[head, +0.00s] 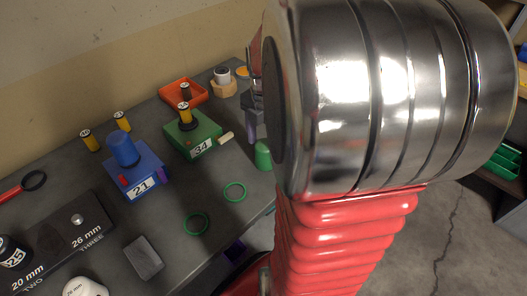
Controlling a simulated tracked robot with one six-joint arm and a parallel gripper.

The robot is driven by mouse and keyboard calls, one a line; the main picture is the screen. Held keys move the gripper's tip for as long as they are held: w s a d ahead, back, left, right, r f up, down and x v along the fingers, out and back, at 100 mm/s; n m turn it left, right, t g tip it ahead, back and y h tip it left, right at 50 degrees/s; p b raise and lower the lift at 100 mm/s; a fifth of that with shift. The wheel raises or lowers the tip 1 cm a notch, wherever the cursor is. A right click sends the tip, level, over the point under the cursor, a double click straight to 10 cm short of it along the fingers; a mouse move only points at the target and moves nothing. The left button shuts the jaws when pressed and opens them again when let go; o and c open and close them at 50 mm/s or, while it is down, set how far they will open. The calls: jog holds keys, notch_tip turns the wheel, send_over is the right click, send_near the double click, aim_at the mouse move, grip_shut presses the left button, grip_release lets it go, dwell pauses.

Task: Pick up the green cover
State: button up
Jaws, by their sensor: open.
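A green cover (263,154), shaped like a small cup, stands on the grey table near its right edge. It is to the right of the green box marked 34 (193,135). My gripper (254,101) shows only in part, beside my large metal arm joint, which hides much of it. Its visible grey parts are above the green cover in the picture, apart from it. The gripper is open, and I see nothing held in it.
A blue box marked 21 (136,178) bears a blue cylinder (122,149). An orange tray (184,92) and a wooden block with a white-topped piece (223,86) stand behind. A dark block (143,257) lies in front.

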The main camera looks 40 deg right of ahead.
jog(key=shift+w+d+f, duration=0.1)
jog(key=shift+w+f, duration=0.05)
jog(key=shift+f, duration=2.45)
jog(key=shift+c, duration=0.4)
jog(key=c, duration=1.2)
jog(key=shift+o, duration=0.2)
jog(key=shift+r, duration=0.1)
notch_tip(320, 180, up, 10)
jog(key=shift+f, duration=0.1)
